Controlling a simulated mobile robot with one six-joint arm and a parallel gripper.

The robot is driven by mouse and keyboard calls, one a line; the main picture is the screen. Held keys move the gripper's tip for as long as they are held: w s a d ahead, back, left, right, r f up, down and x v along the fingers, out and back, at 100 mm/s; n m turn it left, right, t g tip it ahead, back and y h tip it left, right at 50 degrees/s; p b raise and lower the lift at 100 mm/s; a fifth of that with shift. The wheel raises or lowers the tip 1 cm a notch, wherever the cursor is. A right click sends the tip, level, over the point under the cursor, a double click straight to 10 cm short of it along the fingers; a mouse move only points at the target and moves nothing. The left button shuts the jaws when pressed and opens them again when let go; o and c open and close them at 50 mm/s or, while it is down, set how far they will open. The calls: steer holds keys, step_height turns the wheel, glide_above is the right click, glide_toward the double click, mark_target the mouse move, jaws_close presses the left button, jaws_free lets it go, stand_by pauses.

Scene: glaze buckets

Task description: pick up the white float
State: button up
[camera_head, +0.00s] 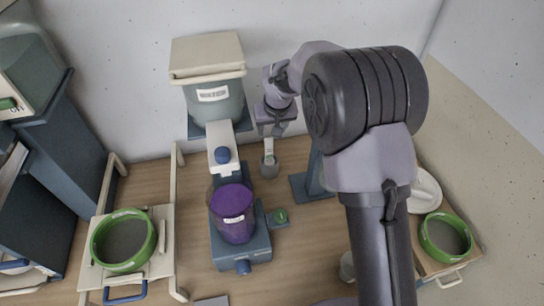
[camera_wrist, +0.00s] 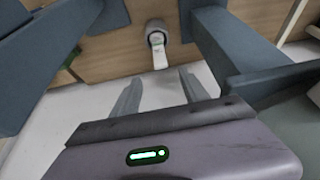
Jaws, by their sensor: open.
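A small white piece that looks like the white float (camera_head: 269,148) stands upright in a small grey cup (camera_head: 269,168) on the wooden surface near the back wall. In the wrist view the white float (camera_wrist: 160,58) sticks out of the round grey cup (camera_wrist: 156,27) toward my fingers. My gripper (camera_head: 270,132) is open and hangs just above it in the head view. In the wrist view the open fingers of my gripper (camera_wrist: 160,78) point toward the float, with nothing between them. I cannot tell whether either finger touches it.
A blue stand with a purple bucket (camera_head: 234,215) is left of the cup, below a lidded grey-green container (camera_head: 211,90). Blue posts (camera_wrist: 225,35) flank my gripper. Green-rimmed bowls (camera_head: 123,240) (camera_head: 445,237) stand at both sides. Some bare wood (camera_head: 295,245) shows in front.

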mark_target(269, 141)
steer(key=b+x, duration=0.2)
steer(key=x, duration=1.1)
steer(key=shift+a, duration=0.1)
steer(key=shift+r, duration=0.1)
jaws_close()
stand_by(0.6)
